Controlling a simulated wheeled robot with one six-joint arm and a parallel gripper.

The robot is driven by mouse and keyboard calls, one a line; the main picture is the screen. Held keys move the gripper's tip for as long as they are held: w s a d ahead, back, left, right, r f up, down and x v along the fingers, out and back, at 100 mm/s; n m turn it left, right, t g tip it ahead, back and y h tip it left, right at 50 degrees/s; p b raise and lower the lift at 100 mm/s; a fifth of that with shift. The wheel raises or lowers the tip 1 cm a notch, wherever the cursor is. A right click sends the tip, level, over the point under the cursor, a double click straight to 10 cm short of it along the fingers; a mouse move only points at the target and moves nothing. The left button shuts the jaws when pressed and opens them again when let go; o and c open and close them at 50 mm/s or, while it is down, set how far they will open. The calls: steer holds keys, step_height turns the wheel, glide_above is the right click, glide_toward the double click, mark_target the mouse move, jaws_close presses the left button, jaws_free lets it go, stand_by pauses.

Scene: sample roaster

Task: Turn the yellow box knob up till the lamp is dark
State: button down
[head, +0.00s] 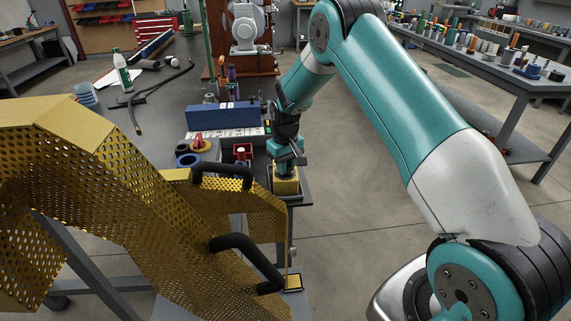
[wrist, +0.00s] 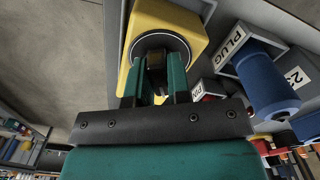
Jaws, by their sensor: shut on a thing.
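The yellow box (head: 286,186) stands near the right end of the bench, under my gripper (head: 286,167). In the wrist view the yellow box (wrist: 184,22) fills the top middle, with a dark round dial and a pale ring on its face. The knob (wrist: 156,60) sits in the middle of the dial, between the two green fingers of my gripper (wrist: 158,75), which are shut on it. The knob's pointer and marks are hidden by the fingers. I cannot make out the lamp in either view.
A yellow perforated guard with black handles (head: 222,175) stands close on the left. In the wrist view a blue cylinder (wrist: 262,80) stands by a PLUG label (wrist: 230,47). Open floor lies right.

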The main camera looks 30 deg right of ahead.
steer(key=shift+m, duration=0.4)
steer(key=c, duration=1.1)
jaws_free()
steer(key=shift+o, duration=0.2)
step_height(320, 180, up, 18)
steer(key=shift+f+p, duration=0.25)
steer(key=shift+p, duration=0.1)
